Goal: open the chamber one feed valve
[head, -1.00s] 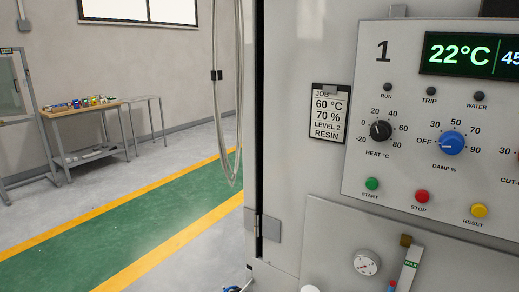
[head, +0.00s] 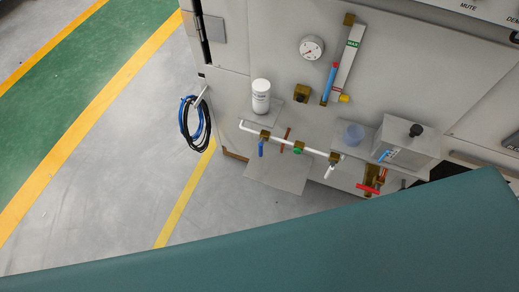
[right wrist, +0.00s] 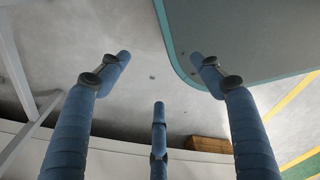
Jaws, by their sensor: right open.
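The lower front of chamber one (head: 265,45) has a white pipe (head: 315,150) with several small valves. One has a blue lever (head: 261,150) hanging down, one a green handle (head: 298,149), and one a white lever (head: 329,172) angled down. A red-handled valve (head: 368,189) sits lower right, and a blue handle (head: 385,156) is by the grey box. I cannot read which is the feed valve. My right gripper (right wrist: 160,65) is open and empty in the right wrist view, its blue fingers apart, with no valve in sight. My left gripper is not in view.
A gauge (head: 312,48) and a sight tube (head: 344,65) are above the pipe. A white canister (head: 261,96) and a clear cup (head: 354,134) stand on shelves. A coiled blue and black hose (head: 195,124) hangs at the chamber's left corner. The floor left of it is clear.

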